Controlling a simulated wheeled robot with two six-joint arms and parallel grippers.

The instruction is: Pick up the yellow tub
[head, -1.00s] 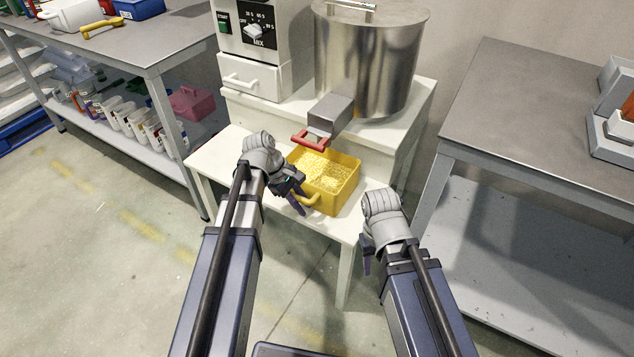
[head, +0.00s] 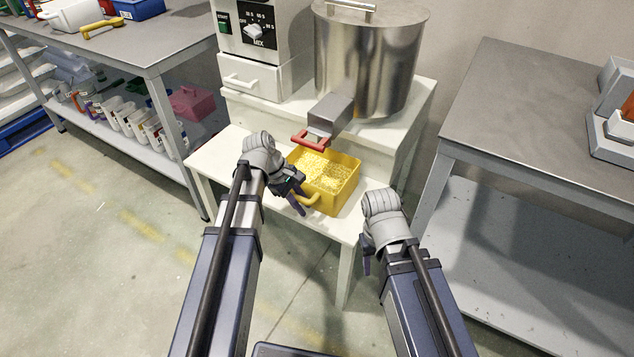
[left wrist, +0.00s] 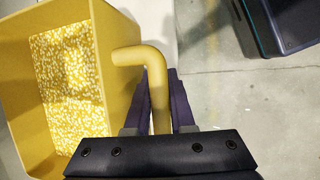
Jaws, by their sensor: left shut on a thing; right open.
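The yellow tub (head: 340,190) stands on the low white shelf in front of the mixer, below its spout. It is filled with yellow and white granules. My left gripper (head: 300,200) is at the tub's near left side, shut on its yellow handle. In the left wrist view the handle (left wrist: 140,56) runs between the two dark fingers (left wrist: 158,100), and the tub (left wrist: 112,60) is at the left. My right gripper (head: 367,258) is open and empty, in front of the shelf and to the right of the tub. Its fingers are partly hidden by my arm.
The steel mixer drum (head: 368,60) and its spout (head: 335,115) with a red handle (head: 312,141) stand close behind and above the tub. A grey table (head: 545,110) is at the right. A workbench (head: 150,45) with a lower shelf of containers is at the left.

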